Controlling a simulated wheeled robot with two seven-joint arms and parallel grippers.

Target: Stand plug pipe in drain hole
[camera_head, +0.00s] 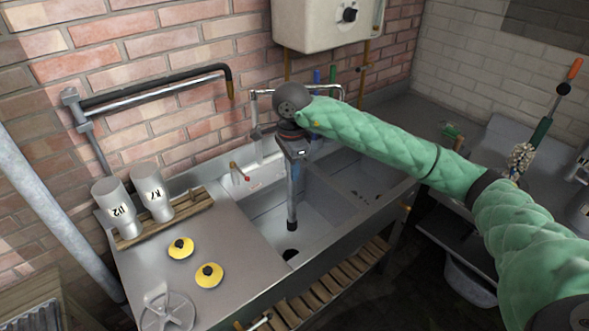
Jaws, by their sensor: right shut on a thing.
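The plug pipe (292,203) is a thin grey tube with a dark lower end, hanging nearly upright in the left sink basin (256,211). My right gripper (294,166) points down and is shut on the pipe's upper part, which the gripper partly hides. The dark round drain hole (290,254) is in the basin floor. The pipe's lower end shows just above the hole in the picture, with a strip of pale floor between them. I cannot tell its exact height above the floor. My left gripper is out of view.
The left drainboard holds two labelled metal cylinders (152,192) on a wooden rack, two yellow discs with black knobs (209,274) and a grey wheel (167,309). A tap (257,135) stands behind the basin. A divider separates the right basin (358,178).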

